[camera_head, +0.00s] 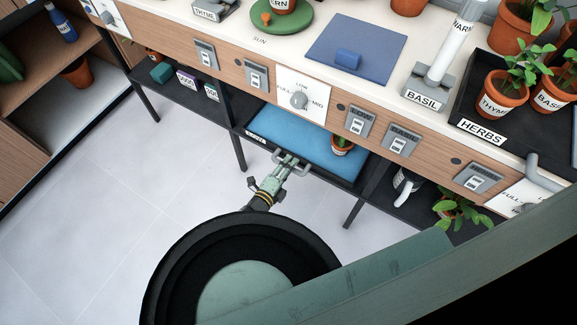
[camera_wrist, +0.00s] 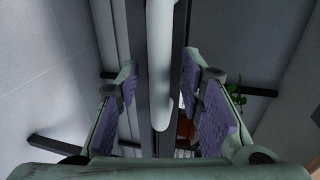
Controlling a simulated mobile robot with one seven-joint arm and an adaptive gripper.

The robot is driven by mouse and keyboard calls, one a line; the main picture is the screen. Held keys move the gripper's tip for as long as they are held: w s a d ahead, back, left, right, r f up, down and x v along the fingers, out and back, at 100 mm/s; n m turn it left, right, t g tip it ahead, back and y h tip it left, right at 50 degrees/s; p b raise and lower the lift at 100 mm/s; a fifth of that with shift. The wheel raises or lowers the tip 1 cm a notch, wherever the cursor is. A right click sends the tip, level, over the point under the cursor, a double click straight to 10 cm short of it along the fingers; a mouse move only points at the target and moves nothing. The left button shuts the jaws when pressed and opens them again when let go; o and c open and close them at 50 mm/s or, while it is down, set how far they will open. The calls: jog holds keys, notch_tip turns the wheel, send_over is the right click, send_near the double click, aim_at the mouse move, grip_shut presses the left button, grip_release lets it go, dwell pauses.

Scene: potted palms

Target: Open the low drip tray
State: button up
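The low drip tray (camera_head: 296,138) is under the bench, with a blue inside, a dark rim and a small label on its front. A small potted plant (camera_head: 342,143) stands in it at the right. Its grey bar handle (camera_head: 294,163) is on the front edge. My gripper (camera_head: 281,172) is at this handle. In the wrist view, the pale handle bar (camera_wrist: 160,85) runs between the two purple-padded fingers of my gripper (camera_wrist: 159,78). Gaps show on both sides of the bar, so the fingers are open around it.
Dark bench legs stand left (camera_head: 238,148) and right (camera_head: 360,205) of the tray. A lower shelf (camera_head: 190,98) with small boxes is at left. A leafy plant (camera_head: 460,208) is at right. The bench top above holds labelled pots. The tiled floor (camera_head: 170,190) at left is clear.

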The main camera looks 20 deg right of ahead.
jog(key=shift+c, duration=0.5)
grip_shut()
dwell(0.5)
